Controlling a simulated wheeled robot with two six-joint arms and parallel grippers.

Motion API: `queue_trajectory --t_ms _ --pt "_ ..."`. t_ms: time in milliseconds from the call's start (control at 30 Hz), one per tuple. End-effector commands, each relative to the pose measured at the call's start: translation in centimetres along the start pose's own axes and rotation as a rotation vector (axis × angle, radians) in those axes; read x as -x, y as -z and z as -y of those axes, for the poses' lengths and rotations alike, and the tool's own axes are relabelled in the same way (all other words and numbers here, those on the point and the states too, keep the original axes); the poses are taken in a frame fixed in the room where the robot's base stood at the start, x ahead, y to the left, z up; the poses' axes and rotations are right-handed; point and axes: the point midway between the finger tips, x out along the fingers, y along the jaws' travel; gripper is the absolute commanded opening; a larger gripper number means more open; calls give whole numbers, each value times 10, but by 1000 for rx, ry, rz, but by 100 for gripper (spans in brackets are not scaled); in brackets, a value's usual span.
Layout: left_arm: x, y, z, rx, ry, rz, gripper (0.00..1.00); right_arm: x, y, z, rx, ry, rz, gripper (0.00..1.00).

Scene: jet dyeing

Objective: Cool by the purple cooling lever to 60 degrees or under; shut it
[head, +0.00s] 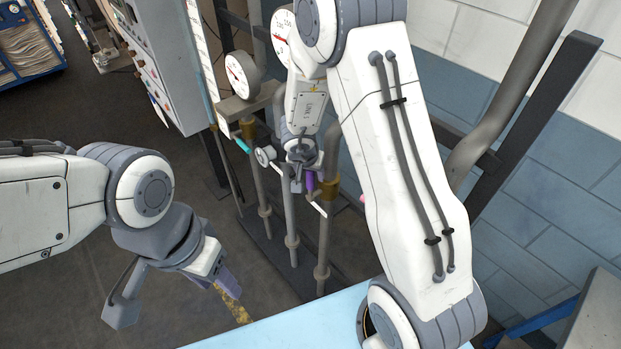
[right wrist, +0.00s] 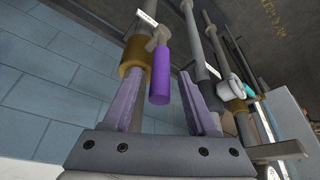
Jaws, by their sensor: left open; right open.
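The purple cooling lever (head: 310,181) shows as a small purple piece beside a pipe valve in the head view, partly hidden by my right gripper (head: 303,172). In the right wrist view the purple lever (right wrist: 160,76) lies between the two open fingers of my right gripper (right wrist: 162,92), and gaps show on both sides of it. A brass-coloured collar (right wrist: 136,57) is on the pipe just beside it. My left gripper (head: 176,298) is open and empty, low at the left. Two round dials, one at the left (head: 241,74) and one behind my right arm (head: 282,27), have readings too small to tell.
A teal lever (head: 243,146) is on the neighbouring pipe, with a small white round part (head: 265,156) near it. A grey control cabinet (head: 163,55) stands at upper left. A light-blue surface (head: 285,329) is at the bottom. Dark floor lies open at the left.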

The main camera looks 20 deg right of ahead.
Motion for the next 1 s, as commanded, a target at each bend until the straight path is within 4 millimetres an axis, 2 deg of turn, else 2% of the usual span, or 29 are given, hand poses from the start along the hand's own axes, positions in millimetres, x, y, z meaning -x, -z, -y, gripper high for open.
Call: queue_trajectory --t_ms 333,400,500,1000 --pt "-2 0 0 -1 0 0 50 -4 0 0 -1 0 0 58" --pt "-2 0 0 -1 0 0 50 -4 0 0 -1 0 0 31" --pt "-2 0 0 -1 0 0 50 -4 0 0 -1 0 0 0" --pt "-2 0 0 0 0 0 50 -4 0 0 0 0 0 0"
